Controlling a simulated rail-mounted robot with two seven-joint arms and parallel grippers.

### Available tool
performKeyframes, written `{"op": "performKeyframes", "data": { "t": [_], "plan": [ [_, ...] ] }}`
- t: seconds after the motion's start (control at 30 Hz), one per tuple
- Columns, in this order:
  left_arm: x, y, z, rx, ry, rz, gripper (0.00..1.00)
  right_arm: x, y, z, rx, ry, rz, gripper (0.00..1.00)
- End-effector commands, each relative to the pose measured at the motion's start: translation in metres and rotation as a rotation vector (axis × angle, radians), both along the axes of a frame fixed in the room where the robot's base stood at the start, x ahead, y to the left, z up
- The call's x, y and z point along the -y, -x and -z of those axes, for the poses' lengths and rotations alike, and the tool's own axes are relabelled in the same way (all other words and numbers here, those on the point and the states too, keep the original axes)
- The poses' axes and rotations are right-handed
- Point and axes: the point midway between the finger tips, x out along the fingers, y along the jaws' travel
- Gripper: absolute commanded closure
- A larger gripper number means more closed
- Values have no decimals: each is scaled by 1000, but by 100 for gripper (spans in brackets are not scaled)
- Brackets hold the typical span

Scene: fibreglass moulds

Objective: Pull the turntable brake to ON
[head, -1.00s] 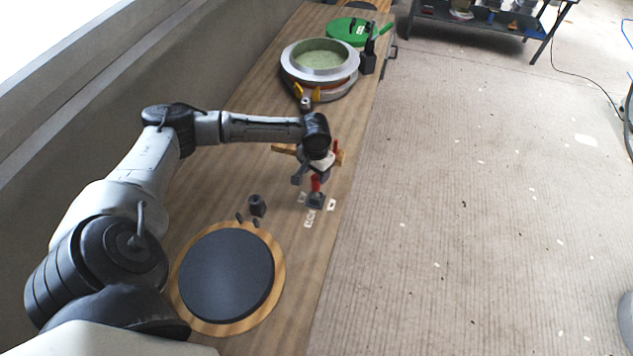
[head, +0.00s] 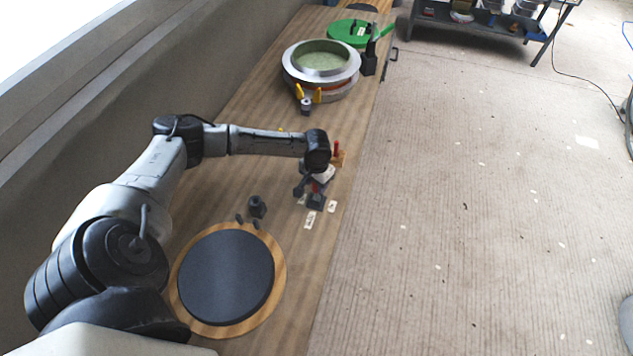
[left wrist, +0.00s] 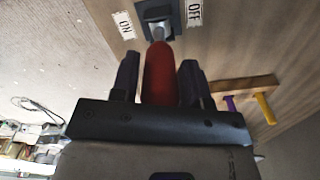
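The turntable brake is a dark base (head: 316,202) on the bench with a red lever (left wrist: 158,72) standing from it. In the left wrist view the ON label (left wrist: 124,24) lies left of the base and the OFF label (left wrist: 195,13) right of it. My left gripper (left wrist: 159,78) is open, its two dark fingers on either side of the red lever, with gaps showing. In the head view the left gripper (head: 318,186) is just above the base and hides most of the lever. The turntable (head: 227,277) is a dark disc on a round wooden board. My right gripper is out of view.
A small dark post (head: 257,206) stands near the turntable. A wooden rack (left wrist: 245,87) with purple and yellow handles is beside the brake. A round mould (head: 320,68) and a green lid (head: 349,33) sit farther along the bench. Open floor lies right of the bench.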

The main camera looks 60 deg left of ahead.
Motion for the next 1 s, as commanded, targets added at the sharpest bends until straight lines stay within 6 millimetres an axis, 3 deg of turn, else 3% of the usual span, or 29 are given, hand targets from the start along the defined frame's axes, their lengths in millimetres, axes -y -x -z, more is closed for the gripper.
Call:
{"op": "performKeyframes", "data": {
  "t": [0.43, 0.73, 1.0],
  "plan": [
    [0, 0, 0, 0, 0, 0, 100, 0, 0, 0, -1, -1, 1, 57],
    [1, -2, -3, -11, -12, 0, 100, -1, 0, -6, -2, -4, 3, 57],
    [14, -12, -6, -108, -112, 0, 100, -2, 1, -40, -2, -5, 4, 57]
  ]
}}
